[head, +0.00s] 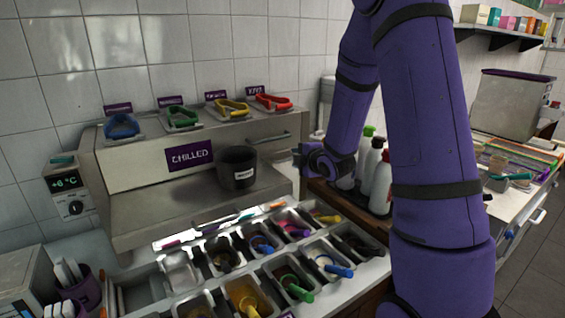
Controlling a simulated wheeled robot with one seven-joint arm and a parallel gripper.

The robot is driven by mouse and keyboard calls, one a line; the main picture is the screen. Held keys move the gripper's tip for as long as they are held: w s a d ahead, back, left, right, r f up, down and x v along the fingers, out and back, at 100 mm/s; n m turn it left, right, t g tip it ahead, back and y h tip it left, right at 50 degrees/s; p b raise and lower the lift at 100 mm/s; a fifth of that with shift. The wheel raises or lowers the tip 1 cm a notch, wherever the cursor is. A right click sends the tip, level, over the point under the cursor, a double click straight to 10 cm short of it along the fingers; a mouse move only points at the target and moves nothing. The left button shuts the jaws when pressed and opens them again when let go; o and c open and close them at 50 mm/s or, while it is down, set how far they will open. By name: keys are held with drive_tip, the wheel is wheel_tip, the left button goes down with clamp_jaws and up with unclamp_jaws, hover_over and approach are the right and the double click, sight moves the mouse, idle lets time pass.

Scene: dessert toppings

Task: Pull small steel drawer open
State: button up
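A steel unit with a purple "CHILLED" label stands against the tiled wall in the head view. At the right end of its front, a small steel drawer front (289,146) shows with a dark bar handle (267,136). It looks shut, but a black pot partly covers the area. My gripper (302,160) is at the end of my purple arm, just right of and slightly below the handle, and seems apart from it. Its fingers point left. They are small and dark, so I cannot tell whether they are open or shut.
The black pot (238,169) stands on the steel ledge (150,222). Below it are several topping pans with coloured scoops (247,297). Several bottles (381,188) stand close below and right of my gripper. Coloured tongs (184,117) lie on top of the unit.

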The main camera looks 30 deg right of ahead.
sight(283, 161)
drive_tip(key=w+f, duration=0.2)
drive_tip(key=w, duration=0.1)
drive_tip(key=w+f+n, duration=0.1)
drive_tip(key=w+f, duration=0.1)
drive_tip(key=w, duration=0.2)
drive_tip(key=w+f+n+t, duration=0.1)
drive_tip(key=w+f, duration=0.1)
drive_tip(key=w, duration=0.2)
drive_tip(key=shift+w+d+y, duration=0.1)
drive_tip(key=shift+d+y, duration=0.3)
clamp_jaws()
